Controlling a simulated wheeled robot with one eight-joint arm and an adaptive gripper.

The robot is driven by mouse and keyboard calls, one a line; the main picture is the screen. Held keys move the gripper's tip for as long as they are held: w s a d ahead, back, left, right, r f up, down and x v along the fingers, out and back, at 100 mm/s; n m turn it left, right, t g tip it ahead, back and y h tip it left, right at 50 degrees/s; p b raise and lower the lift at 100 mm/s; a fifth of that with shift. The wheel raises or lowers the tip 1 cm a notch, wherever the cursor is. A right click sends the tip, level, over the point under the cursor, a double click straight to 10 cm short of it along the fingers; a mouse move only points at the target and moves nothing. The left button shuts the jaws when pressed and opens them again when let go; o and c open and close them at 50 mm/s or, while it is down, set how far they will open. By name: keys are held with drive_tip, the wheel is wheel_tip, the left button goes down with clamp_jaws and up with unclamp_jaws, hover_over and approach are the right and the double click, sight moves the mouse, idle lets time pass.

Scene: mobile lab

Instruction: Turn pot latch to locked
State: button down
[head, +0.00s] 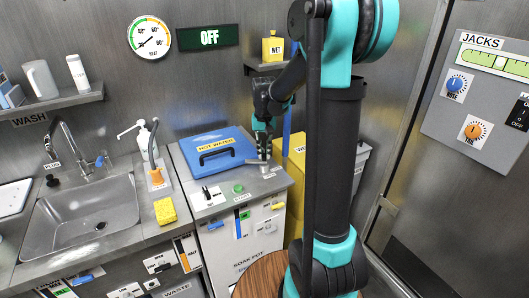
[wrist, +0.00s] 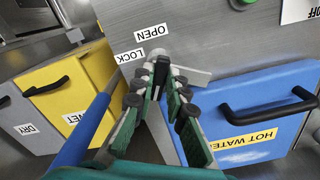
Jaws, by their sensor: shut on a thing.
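The soak pot's blue lid (head: 215,152), labelled HOT WATER, lies shut on the counter unit; it also shows in the wrist view (wrist: 230,100). The grey pot latch (head: 254,162) sits beside the lid's right edge. In the wrist view the flat latch bar (wrist: 195,76) points toward the lid. The OPEN label (wrist: 152,32) and LOCK label (wrist: 130,56) are beside its pivot. My gripper (head: 263,152) reaches down from above. In the wrist view its green-padded fingers (wrist: 161,88) are shut on the latch, close to the pivot. The fingers partly hide the grip.
A yellow WET bin (wrist: 82,85) and a grey DRY bin (wrist: 25,115) stand beside the unit. A blue bar (wrist: 80,135) crosses the wrist view near my gripper. The lid's black handle (wrist: 270,105) stands up nearby. A sink (head: 85,210) is at left.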

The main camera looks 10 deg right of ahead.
drive_tip(key=m, duration=0.6)
drive_tip(key=shift+w+a+m, duration=0.1)
drive_tip(key=shift+a+m, duration=0.05)
drive_tip(key=shift+m, duration=0.15)
drive_tip(key=m, duration=0.5)
drive_tip(key=shift+w+m, duration=0.15)
drive_tip(key=shift+m, duration=0.15)
drive_tip(key=c, duration=1.5)
unclamp_jaws()
drive_tip(key=shift+c, duration=0.2)
drive_tip(key=shift+a, duration=0.1)
wheel_tip(320, 180, up, 12)
